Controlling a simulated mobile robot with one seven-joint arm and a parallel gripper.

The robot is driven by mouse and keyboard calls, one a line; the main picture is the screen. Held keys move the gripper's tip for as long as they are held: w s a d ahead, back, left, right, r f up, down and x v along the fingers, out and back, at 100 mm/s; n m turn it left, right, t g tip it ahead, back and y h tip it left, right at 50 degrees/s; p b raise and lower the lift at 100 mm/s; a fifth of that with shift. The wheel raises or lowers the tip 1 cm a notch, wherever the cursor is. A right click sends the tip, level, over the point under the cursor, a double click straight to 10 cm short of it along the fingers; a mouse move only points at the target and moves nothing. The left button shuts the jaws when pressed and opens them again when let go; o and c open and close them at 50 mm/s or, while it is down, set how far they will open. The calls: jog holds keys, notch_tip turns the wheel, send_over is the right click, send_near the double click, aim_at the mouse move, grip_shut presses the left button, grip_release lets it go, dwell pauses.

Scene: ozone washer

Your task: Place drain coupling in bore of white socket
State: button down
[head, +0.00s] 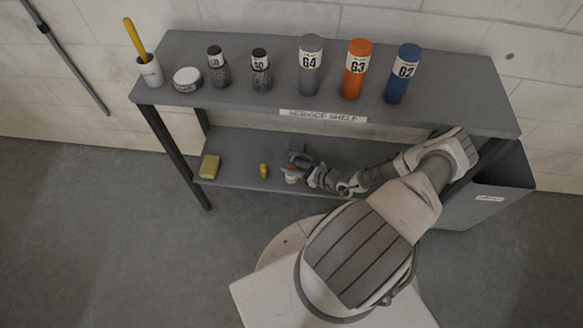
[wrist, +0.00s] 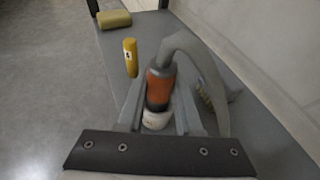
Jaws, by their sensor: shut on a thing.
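The drain coupling (wrist: 160,86), an orange cylinder with dark bands above and below, stands between the fingers of my gripper (wrist: 160,104), which is shut on it. In the head view the coupling (head: 291,169) is small and partly hidden by my gripper (head: 296,168). A bent grey hose (wrist: 205,62) meets its top and curves down to the right. Directly below the coupling is a white round part (wrist: 155,120), seemingly the socket. It also shows in the head view (head: 291,179). Its bore is hidden, and I cannot tell whether the coupling is inside it.
On the lower shelf (head: 235,178), a yellow sponge (head: 209,167) and a small yellow cylinder (head: 263,171) stand left of my gripper. The upper shelf (head: 280,99) overhangs, carrying several bottles, jars and a brush cup (head: 149,71). A grey bin (head: 488,190) is at right.

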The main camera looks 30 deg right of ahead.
jog(key=shift+r, duration=0.1)
jog(key=c, duration=0.6)
grip_release()
jog(key=shift+r, duration=0.1)
jog(key=p+v, duration=0.3)
jog(key=v, duration=0.9)
